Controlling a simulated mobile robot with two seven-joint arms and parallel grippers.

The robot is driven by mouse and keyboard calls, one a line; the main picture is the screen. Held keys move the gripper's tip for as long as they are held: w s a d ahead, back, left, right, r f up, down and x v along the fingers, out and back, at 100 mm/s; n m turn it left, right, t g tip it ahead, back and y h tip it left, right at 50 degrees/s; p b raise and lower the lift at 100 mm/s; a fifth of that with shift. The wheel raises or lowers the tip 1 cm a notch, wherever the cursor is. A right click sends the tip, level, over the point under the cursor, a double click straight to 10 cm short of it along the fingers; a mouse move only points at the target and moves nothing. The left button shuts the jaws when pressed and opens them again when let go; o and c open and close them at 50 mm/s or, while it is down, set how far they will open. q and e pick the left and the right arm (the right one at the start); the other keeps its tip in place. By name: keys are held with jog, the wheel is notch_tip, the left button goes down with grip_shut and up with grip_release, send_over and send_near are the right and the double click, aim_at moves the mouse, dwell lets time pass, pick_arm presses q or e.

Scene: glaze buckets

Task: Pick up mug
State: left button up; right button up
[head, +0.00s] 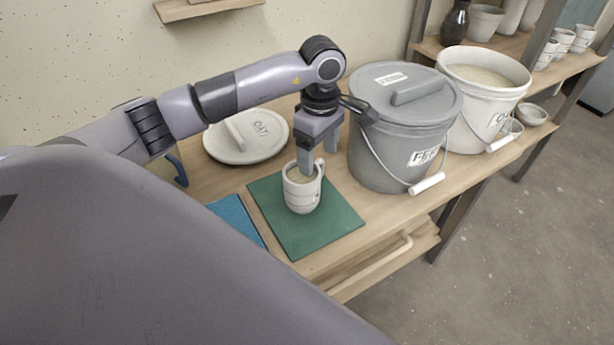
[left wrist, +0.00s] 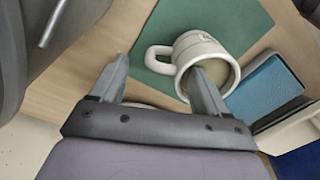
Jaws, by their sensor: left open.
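A cream-white mug (head: 301,192) stands upright on a green mat (head: 330,226) on the wooden bench. It holds a pale content, and its handle points toward the right-back in the head view. My left gripper (head: 318,158) points down at the mug from above, with its fingers apart. In the left wrist view the mug (left wrist: 212,47) lies ahead of the left gripper (left wrist: 160,68). One finger overlaps the mug's mouth, and the other is outside, beyond the handle. I cannot tell how deep the first finger reaches. My right gripper is not in view.
A grey lidded bucket (head: 385,155) stands close to the right of the gripper, with a white open bucket (head: 462,132) beyond. A round lid (head: 262,148) lies behind the mug. A blue item (head: 235,217) lies left of the mat. The mat's front is clear.

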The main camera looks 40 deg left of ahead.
pick_arm(q)
notch_tip(320, 180, down, 6)
jog(key=shift+s+r, duration=0.1)
jog(key=shift+r, duration=0.15)
jog(key=shift+c, duration=0.2)
grip_shut()
